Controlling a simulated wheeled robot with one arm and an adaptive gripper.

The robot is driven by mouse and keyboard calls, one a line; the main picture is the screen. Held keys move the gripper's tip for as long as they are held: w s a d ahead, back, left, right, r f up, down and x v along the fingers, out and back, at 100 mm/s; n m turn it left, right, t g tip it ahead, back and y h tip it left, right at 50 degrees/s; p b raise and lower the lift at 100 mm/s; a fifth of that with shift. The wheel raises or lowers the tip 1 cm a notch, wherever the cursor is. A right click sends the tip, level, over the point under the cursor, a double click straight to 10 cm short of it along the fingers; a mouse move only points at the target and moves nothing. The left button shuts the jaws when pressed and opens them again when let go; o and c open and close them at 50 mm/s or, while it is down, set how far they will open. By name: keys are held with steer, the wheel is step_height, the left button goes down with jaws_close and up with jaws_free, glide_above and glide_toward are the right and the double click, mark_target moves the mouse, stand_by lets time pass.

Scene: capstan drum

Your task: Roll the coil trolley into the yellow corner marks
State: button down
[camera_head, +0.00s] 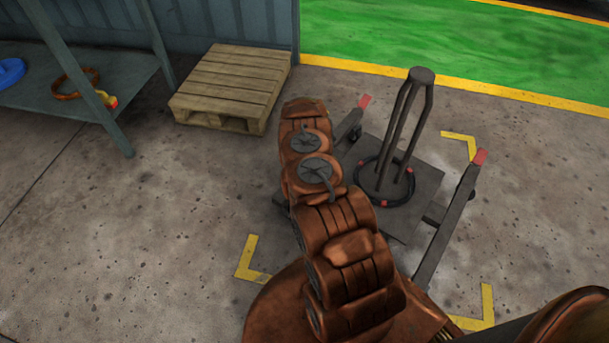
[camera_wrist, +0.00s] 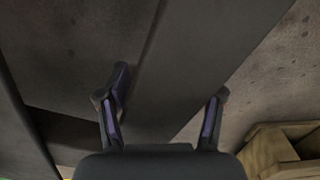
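The coil trolley (camera_head: 421,202) is a dark grey flat base with an upright frame of rods, a black ring with red bands around their foot, and side bars with red ends. Yellow corner marks show at the upper right (camera_head: 462,137), lower left (camera_head: 243,262) and lower right (camera_head: 487,304). The trolley stands between them, its right bar beside the upper-right mark. My arm hides part of its left side. My gripper (camera_wrist: 170,88) is open in the wrist view, its fingers apart over dark surfaces that look like the trolley. I cannot tell if they touch it.
A wooden pallet (camera_head: 232,84) lies behind and left of my arm; its corner also shows in the wrist view (camera_wrist: 272,150). A grey shelf (camera_head: 60,85) holds blue and orange rings at the left. Bare floor lies at the left. A green area lies behind.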

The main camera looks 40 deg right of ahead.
steer(key=shift+c, duration=0.4)
jaws_free()
steer(key=shift+a+r, duration=0.1)
step_height(320, 180, up, 14)
steer(key=p, duration=0.8)
stand_by(0.9)
